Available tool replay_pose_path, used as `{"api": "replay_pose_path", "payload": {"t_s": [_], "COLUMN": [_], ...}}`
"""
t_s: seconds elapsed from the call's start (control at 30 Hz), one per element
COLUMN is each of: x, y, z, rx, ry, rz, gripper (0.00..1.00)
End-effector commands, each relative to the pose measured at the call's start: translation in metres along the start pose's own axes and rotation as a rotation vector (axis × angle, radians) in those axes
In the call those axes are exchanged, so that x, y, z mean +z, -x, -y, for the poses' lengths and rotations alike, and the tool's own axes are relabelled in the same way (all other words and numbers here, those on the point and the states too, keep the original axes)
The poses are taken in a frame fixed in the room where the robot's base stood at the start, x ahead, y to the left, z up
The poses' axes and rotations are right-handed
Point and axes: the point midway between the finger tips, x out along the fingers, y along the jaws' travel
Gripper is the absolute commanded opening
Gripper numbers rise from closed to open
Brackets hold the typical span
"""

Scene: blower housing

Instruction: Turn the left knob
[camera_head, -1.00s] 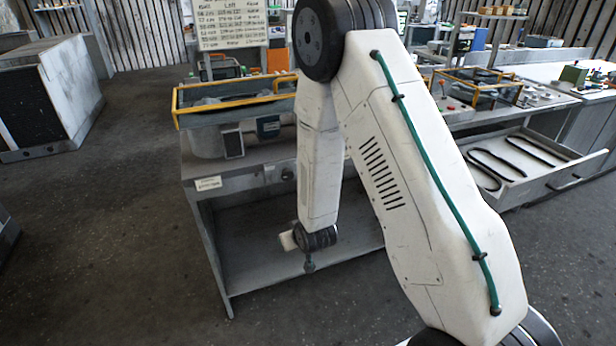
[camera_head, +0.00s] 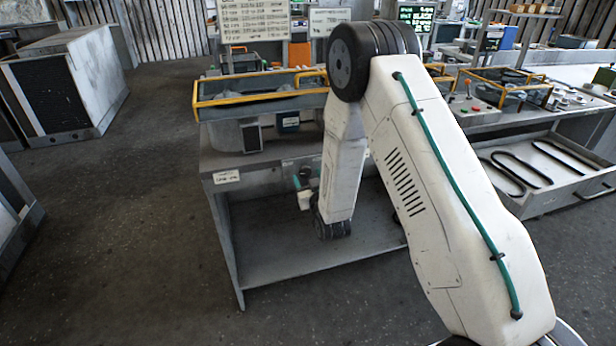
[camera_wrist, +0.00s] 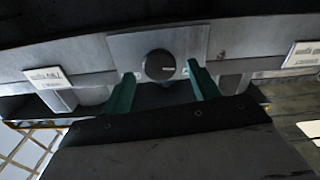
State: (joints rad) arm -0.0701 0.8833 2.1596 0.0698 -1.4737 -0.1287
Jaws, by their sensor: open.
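A round dark knob (camera_wrist: 160,65) with a pale pointer mark sits on a grey plate (camera_wrist: 122,45) in the wrist view. The mark points to the right there. My gripper (camera_wrist: 161,69) has its two green fingers apart, one on each side of the knob. A gap shows on both sides, and I cannot tell how far the tips reach along it. In the head view my gripper (camera_head: 298,181) is small at the front panel of the grey bench (camera_head: 236,230), below the blower housing (camera_head: 265,128). My arm and gripper largely hide the knob there.
White labels flank the knob plate, one at left (camera_wrist: 50,77) and one at right (camera_wrist: 305,53). A yellow rail (camera_head: 250,100) runs above the housing. An open drawer (camera_head: 535,165) juts out at right. The floor at left of the bench is clear.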

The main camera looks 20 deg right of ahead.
Motion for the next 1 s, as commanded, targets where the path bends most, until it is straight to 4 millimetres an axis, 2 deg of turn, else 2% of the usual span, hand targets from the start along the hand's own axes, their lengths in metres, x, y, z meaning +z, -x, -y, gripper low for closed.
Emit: {"api": "replay_pose_path", "payload": {"t_s": [0.13, 0.4, 0.43, 0.5, 0.6, 1.0], "x": [-0.0002, 0.0001, 0.0001, 0.0001, 0.0001, 0.0001], "y": [-0.0117, -0.0138, -0.0138, -0.0137, -0.0136, -0.0137], "z": [-0.0002, -0.0002, -0.0002, -0.0002, -0.0003, -0.0005], "rx": [0.000, 0.000, 0.000, 0.000, 0.000, 0.001], "ry": [0.000, 0.000, 0.000, 0.000, 0.000, -0.066], "rz": [0.000, 0.002, 0.001, 0.002, 0.002, 0.001], "gripper": [0.60, 0.60, 0.58, 0.38, 0.16, 0.16]}}
